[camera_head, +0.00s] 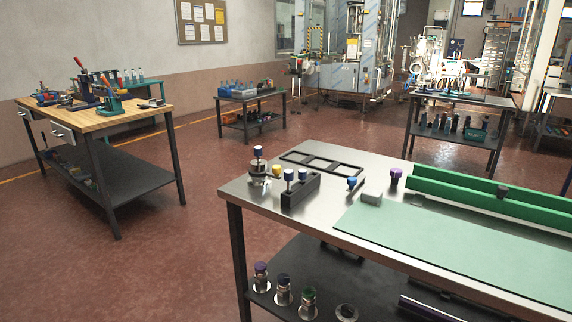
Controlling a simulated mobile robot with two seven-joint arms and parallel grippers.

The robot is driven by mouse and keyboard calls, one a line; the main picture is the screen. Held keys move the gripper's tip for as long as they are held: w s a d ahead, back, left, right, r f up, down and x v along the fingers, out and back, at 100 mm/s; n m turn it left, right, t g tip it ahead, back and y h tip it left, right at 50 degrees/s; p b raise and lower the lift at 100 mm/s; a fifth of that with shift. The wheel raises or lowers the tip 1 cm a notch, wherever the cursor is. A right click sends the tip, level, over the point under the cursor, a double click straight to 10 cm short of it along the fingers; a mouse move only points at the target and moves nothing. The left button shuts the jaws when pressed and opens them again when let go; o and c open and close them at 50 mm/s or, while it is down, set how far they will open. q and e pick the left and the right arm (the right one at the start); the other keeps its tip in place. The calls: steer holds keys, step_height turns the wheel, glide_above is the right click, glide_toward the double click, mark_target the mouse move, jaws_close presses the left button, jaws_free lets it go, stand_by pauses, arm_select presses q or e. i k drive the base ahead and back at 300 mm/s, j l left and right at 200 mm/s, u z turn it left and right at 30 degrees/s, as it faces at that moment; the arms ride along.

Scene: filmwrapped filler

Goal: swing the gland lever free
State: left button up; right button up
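I cannot make out a gland lever for certain in the head view. A large wrapped machine (343,75) stands at the back centre, too far away to tell any lever on it. Another machine with pale round parts and pipes (427,50) stands to its right. On the wooden bench at the left, a green hand tool with a red handle (110,100) stands upright near the front edge. Neither of my grippers is in view.
A steel-topped bench (257,200) fills the right foreground, with a black holder (300,190), knobbed parts, a green mat (450,245) and a green rail. A wooden bench (130,117) stands left. A low dark table (250,96) stands mid-room. Red floor (160,250) between the benches is clear.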

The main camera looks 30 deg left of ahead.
mark_target(276, 169)
steer(key=i+j+u, duration=0.4)
steer(key=i+j, duration=0.95)
